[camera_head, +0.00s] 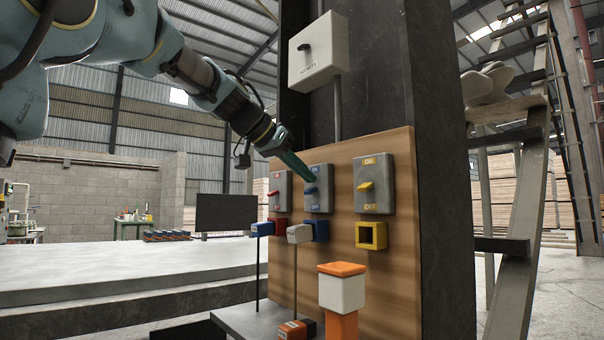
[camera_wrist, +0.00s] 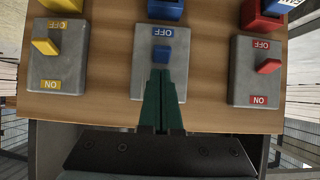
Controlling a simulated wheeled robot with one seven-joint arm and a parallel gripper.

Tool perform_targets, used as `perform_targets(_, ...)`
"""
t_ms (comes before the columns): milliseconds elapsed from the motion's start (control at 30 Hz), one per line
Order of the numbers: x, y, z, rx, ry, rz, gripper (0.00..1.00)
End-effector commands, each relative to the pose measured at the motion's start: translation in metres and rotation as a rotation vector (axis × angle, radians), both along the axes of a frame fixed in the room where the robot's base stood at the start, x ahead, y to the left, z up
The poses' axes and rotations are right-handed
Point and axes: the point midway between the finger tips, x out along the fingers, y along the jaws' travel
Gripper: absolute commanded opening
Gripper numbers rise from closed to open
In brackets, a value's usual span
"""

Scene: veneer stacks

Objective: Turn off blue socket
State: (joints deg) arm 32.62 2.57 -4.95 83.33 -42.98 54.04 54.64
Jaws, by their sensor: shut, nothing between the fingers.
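The blue switch is a grey box (camera_head: 319,203) with a small blue lever (camera_head: 311,190), the middle one of three switches on a wooden board. In the wrist view, upside down, its blue lever (camera_wrist: 161,54) sits below the blue OFF label (camera_wrist: 163,33). My gripper (camera_head: 310,178) has shut, empty green fingers that reach the upper part of the box from the upper left. In the wrist view the fingertips (camera_wrist: 160,72) are just on the ON side of the lever and hide the ON label. I cannot tell whether they touch the lever.
A red-lever switch (camera_head: 280,192) is to the left and a yellow-lever switch (camera_head: 374,184) to the right, both close by. Sockets sit below them, including an empty yellow one (camera_head: 371,235). A white box (camera_head: 318,48) with a conduit is above. An orange-topped post (camera_head: 342,288) stands in front.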

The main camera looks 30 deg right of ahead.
Motion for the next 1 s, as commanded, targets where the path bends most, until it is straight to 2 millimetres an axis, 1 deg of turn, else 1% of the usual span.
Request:
perform_targets(233,0.000,0.002,0.001,0.000,0.000,0.000,0.00)
perform_targets(333,-0.001,0.009,0.005,-0.001,-0.001,0.002,0.00)
perform_targets(467,-0.004,0.027,0.018,-0.001,-0.003,0.004,0.00)
perform_targets(700,-0.012,0.066,0.043,-0.001,-0.003,0.002,0.00)
perform_targets(833,-0.015,0.080,0.053,-0.001,-0.001,0.002,0.00)
perform_targets(1000,-0.017,0.088,0.058,0.000,0.000,0.001,0.00)
